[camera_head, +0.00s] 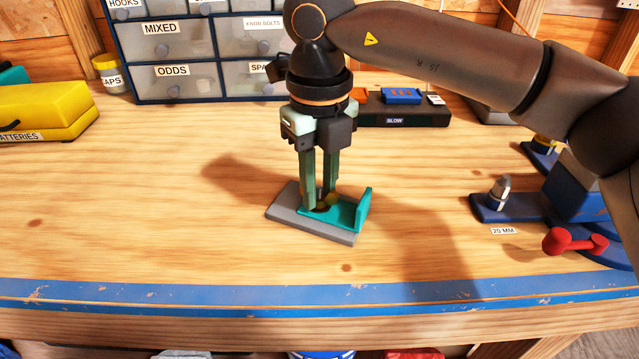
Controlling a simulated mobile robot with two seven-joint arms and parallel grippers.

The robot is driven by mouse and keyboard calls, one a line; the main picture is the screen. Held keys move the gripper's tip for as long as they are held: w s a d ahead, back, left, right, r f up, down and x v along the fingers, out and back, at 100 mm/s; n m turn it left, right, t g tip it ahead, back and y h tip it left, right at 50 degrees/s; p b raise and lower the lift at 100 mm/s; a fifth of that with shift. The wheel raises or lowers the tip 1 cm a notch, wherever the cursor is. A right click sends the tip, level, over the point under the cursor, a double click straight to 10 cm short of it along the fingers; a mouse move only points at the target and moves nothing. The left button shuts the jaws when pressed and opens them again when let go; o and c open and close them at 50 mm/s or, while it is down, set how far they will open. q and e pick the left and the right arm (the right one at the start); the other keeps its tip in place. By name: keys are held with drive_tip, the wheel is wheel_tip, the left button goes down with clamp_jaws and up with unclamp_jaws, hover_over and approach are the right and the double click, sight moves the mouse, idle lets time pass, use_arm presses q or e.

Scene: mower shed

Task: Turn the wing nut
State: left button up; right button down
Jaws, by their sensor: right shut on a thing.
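The wing nut (331,199) is a small brass-coloured piece, mostly hidden between my fingers. It sits on a teal angled bracket (362,210) that lies on a grey plate (287,209) on the workbench. My right gripper (320,202) points straight down from above, its two green fingers shut on the wing nut. How the nut's wings lie between the fingers is hard to tell. My left gripper is not in view.
A blue drawer cabinet (131,47) and a dark box labelled BLOW (394,121) stand behind. A yellow case (45,108) is at left. A blue tool with a red handle (573,242) is at right. The bench front is clear.

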drive_tip(key=c, duration=0.7)
unclamp_jaws()
wheel_tip(320, 180, up, 13)
drive_tip(key=p, duration=0.2)
drive_tip(key=shift+f, duration=0.2)
